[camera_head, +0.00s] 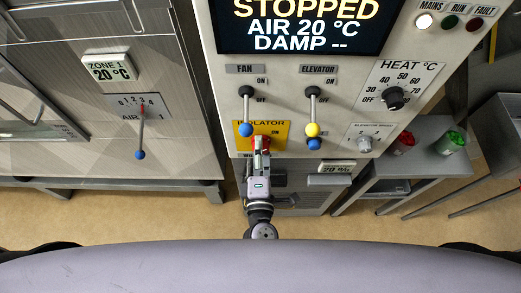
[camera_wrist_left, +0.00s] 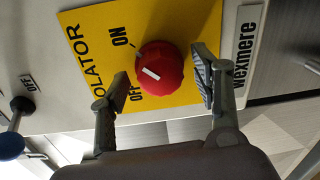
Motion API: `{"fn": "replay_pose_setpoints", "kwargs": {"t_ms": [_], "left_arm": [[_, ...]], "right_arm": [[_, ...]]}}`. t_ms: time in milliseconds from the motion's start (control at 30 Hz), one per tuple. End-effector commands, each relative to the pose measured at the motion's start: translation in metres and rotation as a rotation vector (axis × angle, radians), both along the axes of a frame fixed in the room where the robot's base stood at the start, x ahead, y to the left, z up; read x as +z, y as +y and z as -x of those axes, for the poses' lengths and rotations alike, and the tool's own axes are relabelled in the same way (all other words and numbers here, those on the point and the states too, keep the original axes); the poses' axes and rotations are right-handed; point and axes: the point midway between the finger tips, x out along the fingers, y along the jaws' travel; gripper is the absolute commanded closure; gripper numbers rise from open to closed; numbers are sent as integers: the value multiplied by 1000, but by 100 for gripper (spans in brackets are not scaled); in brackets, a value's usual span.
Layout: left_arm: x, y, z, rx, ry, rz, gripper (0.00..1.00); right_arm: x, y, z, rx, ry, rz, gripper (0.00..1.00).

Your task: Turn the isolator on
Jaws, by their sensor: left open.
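The isolator is a red round knob (camera_wrist_left: 161,68) on a yellow plate (camera_wrist_left: 190,25) marked ON and OFF. A short white mark on the knob points towards the side where the two words are; I cannot tell exactly which word it lines up with. In the wrist view my left gripper (camera_wrist_left: 162,78) is open, with one finger on each side of the knob and a visible gap to it. In the head view the left gripper (camera_head: 261,147) is at the yellow isolator plate (camera_head: 283,129) and covers much of the knob. My right gripper is not in view.
Above the isolator are the fan lever (camera_head: 246,108) with a blue ball and the elevator lever (camera_head: 312,108) with a yellow ball. The display (camera_head: 300,27) reads STOPPED. The heat knob (camera_head: 393,98) is to the right. The mains lamp (camera_head: 424,21) is lit white.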

Motion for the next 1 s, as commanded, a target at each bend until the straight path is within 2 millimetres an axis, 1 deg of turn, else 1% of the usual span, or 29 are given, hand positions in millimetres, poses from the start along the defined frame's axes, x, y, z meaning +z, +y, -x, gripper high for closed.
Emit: {"fn": "replay_pose_setpoints", "kwargs": {"t_ms": [67, 167, 400, 500, 600, 767, 1000], "left_arm": [[0, 0, 6, 0, 2, 0, 42], [0, -1, 21, -2, 4, -1, 42], [3, 0, 73, -4, 5, -2, 42], [4, 0, 92, -2, 4, -1, 42], [5, 0, 106, -2, 3, -1, 42], [6, 0, 117, -1, 1, -1, 42], [6, 0, 119, -1, 0, 0, 42]], "right_arm": [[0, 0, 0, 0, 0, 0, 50], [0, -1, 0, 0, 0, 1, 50], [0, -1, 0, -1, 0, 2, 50], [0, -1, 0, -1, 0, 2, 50], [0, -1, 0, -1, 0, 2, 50], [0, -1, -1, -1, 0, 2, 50], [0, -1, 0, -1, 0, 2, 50]]}}
